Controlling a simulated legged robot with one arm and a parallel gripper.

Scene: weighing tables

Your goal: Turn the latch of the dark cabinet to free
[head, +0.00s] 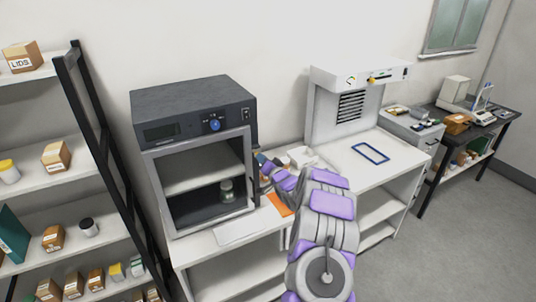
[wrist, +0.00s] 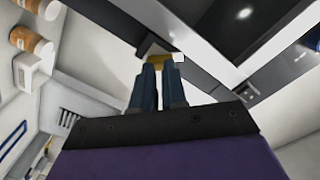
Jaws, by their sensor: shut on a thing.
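The dark cabinet (head: 190,108) stands on the bench at left centre, with a dark control panel on top and a light-framed front that shows a shelf inside. My gripper (head: 262,162) is at the cabinet's right front edge, on the side of the latch. In the wrist view my gripper (wrist: 160,64) has its two blue-grey fingers close together, shut on the latch (wrist: 179,57), a small piece with a yellowish end beside the dark frame. The fingers cover most of the latch, so its exact angle cannot be told.
A small jar (head: 227,190) stands inside the cabinet. An orange sheet (head: 279,204) lies on the bench near my arm. A white hood unit (head: 345,100) and a blue frame (head: 370,153) are to the right. A shelf rack (head: 95,150) stands at left.

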